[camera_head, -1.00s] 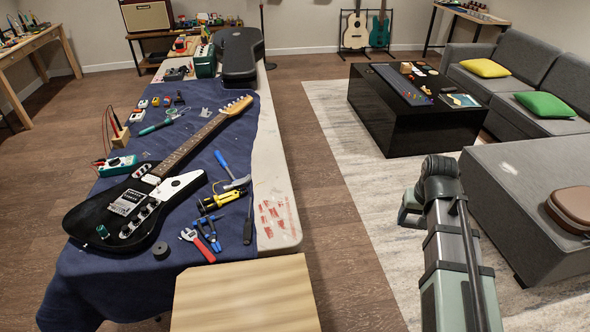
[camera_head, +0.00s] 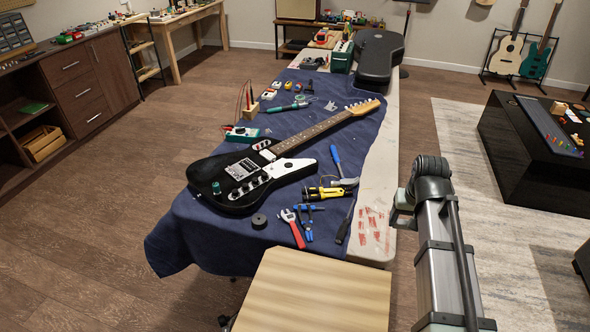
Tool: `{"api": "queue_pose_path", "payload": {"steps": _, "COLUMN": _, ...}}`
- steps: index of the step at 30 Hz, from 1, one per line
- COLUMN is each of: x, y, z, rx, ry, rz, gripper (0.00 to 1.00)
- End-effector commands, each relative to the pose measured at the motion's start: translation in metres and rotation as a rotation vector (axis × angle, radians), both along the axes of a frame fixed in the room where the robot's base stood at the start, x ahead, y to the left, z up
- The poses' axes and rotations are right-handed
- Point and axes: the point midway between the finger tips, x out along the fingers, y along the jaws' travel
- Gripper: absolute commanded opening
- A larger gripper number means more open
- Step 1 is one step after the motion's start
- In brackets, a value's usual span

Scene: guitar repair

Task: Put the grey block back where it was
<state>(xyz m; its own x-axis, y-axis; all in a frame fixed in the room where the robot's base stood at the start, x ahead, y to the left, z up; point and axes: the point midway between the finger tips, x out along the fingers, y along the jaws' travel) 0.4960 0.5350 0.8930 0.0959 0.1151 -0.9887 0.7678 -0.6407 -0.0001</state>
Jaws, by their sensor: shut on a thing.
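I cannot make out a grey block in the head view. My gripper is not in view; only a part of my arm shows at the right, beside the near right edge of the worktable (camera_head: 374,247). A small flat grey piece (camera_head: 331,106) lies on the blue cloth (camera_head: 205,240) beyond the guitar, too small to identify. A dark grey round piece (camera_head: 259,221) lies near the front of the cloth, by the guitar body.
A black electric guitar (camera_head: 232,190) lies across the cloth. A wooden top (camera_head: 312,295) stands in front. A black low table (camera_head: 535,160) is at the right; floor at left is open.

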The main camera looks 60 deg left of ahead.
Motion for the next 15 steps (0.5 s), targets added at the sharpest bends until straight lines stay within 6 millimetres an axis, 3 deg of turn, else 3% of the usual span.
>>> {"api": "queue_pose_path", "payload": {"steps": 1, "x": -0.01, "y": 0.019, "z": 0.001, "rx": 0.0, "ry": 0.0, "rz": 0.027, "gripper": 0.31}}
{"api": "queue_pose_path", "payload": {"steps": 15, "x": -0.114, "y": 0.157, "z": 0.007, "rx": 0.0, "ry": 0.0, "rz": 0.247, "gripper": 0.31}}
